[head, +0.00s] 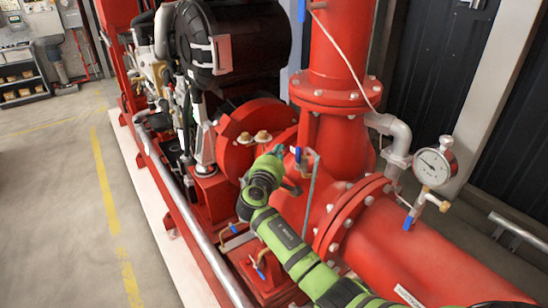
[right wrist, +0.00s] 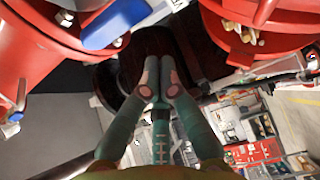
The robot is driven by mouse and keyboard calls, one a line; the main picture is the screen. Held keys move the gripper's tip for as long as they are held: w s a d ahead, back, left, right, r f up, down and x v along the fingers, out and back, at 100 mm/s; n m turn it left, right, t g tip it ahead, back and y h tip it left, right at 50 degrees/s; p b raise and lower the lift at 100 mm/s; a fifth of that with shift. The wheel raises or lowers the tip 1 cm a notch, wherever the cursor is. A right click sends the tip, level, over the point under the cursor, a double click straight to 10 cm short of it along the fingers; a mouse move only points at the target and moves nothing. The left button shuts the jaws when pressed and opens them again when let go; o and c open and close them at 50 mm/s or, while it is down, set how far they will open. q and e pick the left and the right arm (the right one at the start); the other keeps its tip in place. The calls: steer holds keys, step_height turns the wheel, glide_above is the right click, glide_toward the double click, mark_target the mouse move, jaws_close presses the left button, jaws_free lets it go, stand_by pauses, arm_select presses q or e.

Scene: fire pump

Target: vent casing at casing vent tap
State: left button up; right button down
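The casing vent tap with its blue lever (head: 298,155) stands on top of the red pump casing (head: 343,148), beside a thin grey pipe. In the right wrist view the blue lever (right wrist: 115,22) is large at the upper left, apart from the fingers. My right gripper (head: 277,151) is just left of the tap in the head view, partly hidden by its own wrist. In the right wrist view its two fingers (right wrist: 159,78) meet at the tips with nothing visible between them. My left gripper is in neither view.
A pressure gauge (head: 434,166) with a blue-handled valve (head: 408,223) is to the right. Large red pipes (head: 337,50) and flanges surround the casing. The dark engine (head: 235,40) is behind. Open floor (head: 60,200) lies left of the skid.

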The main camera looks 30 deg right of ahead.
mark_target(298, 159)
steer(key=s+p, duration=0.1)
steer(key=s+d+p, duration=0.1)
steer(key=s+p, duration=0.1)
steer(key=shift+d, duration=0.25)
steer(key=shift+w, duration=0.1)
